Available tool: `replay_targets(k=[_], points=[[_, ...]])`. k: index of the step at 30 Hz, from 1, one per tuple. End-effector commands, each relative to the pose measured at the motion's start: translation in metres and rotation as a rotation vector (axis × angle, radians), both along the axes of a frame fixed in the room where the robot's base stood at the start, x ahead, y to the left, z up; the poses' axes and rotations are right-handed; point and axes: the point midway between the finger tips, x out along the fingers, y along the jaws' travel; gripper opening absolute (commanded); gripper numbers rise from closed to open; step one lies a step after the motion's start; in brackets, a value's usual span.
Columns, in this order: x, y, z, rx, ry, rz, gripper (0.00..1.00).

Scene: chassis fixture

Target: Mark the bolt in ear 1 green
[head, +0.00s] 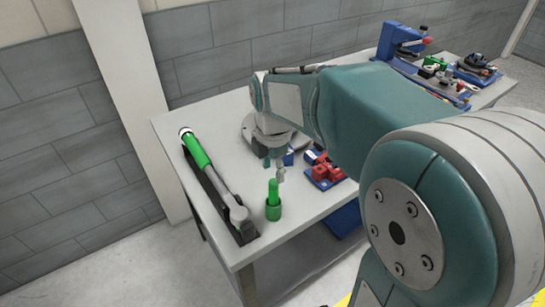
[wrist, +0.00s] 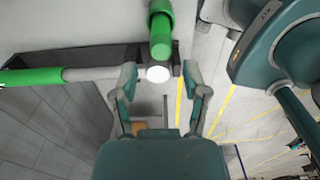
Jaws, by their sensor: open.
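A green marker (head: 273,190) stands upright in a green cup-shaped holder (head: 273,211) near the front edge of the table. In the wrist view, the marker (wrist: 161,40) and its holder (wrist: 160,10) show at the top, beyond my fingertips. My gripper (head: 279,168) is above and just behind the marker in the head view. In the wrist view, my gripper (wrist: 159,74) has its two fingers spread with nothing held between them. I cannot make out ear 1 or its bolt in either view; my arm covers much of the table.
A green-handled wrench (head: 210,165) lies in a black rack (head: 215,192) left of the marker. More blue fixtures (head: 402,40) and small parts stand at the far end. The table's (head: 170,122) left back corner is clear.

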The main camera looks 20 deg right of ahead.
Motion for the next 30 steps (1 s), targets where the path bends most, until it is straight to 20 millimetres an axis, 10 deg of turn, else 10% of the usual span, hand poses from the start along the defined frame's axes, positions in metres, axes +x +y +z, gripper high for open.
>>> replay_targets(k=[12, 25, 29, 30], points=[[-0.001, 0.0, -0.049, 0.0, 0.002, -0.001, 0.59], [0.0, 0.0, -0.057, 0.0, -0.001, -0.001, 0.59], [0.0, 0.0, -0.057, 0.0, -0.001, -0.001, 0.01], [0.0, 0.0, -0.057, 0.0, -0.001, -0.001, 0.0]])
